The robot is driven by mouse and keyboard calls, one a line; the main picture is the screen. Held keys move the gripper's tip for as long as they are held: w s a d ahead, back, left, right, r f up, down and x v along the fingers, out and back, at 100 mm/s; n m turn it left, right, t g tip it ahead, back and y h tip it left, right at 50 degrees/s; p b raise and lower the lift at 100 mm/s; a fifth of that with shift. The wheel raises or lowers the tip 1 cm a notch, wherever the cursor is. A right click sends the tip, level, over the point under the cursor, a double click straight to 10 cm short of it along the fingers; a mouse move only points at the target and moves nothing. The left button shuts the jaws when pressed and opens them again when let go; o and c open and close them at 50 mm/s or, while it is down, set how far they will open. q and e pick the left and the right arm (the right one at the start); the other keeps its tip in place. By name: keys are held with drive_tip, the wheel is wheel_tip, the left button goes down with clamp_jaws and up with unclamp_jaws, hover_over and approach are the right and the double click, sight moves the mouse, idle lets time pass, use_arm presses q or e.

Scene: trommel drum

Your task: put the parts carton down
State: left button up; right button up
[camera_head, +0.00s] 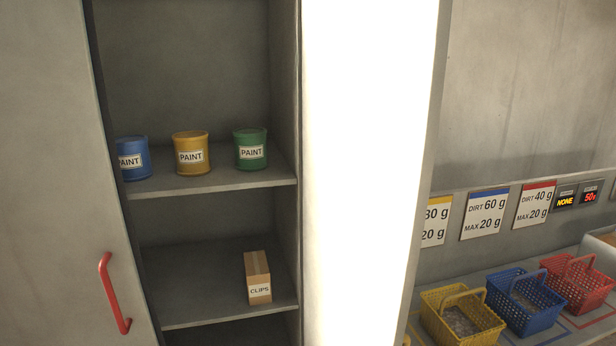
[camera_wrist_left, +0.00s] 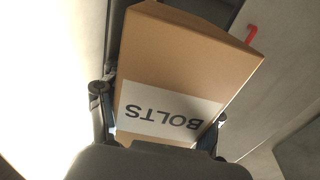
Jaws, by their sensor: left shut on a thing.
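A brown parts carton (camera_wrist_left: 180,58) with a white BOLTS label fills the middle of the left wrist view. The label reads upside down there. My left gripper (camera_wrist_left: 156,116) is shut on this carton, with a finger at either side of it. The carton's far side and what lies beneath it are hidden. Neither gripper and no BOLTS carton shows in the head view. My right gripper is in neither view.
An open cabinet has blue (camera_head: 132,158), yellow (camera_head: 191,152) and green (camera_head: 251,149) paint cans on its upper shelf (camera_head: 220,183). A CLIPS carton (camera_head: 257,276) stands on the lower shelf (camera_head: 200,285), bare to its left. A red-handled door (camera_head: 50,180) is left; baskets (camera_head: 525,303) are right.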

use_arm(q)
drive_tip(key=shift+s+d+r, duration=0.2)
drive_tip(key=shift+s+r, duration=0.3)
drive_tip(key=shift+s, duration=0.35)
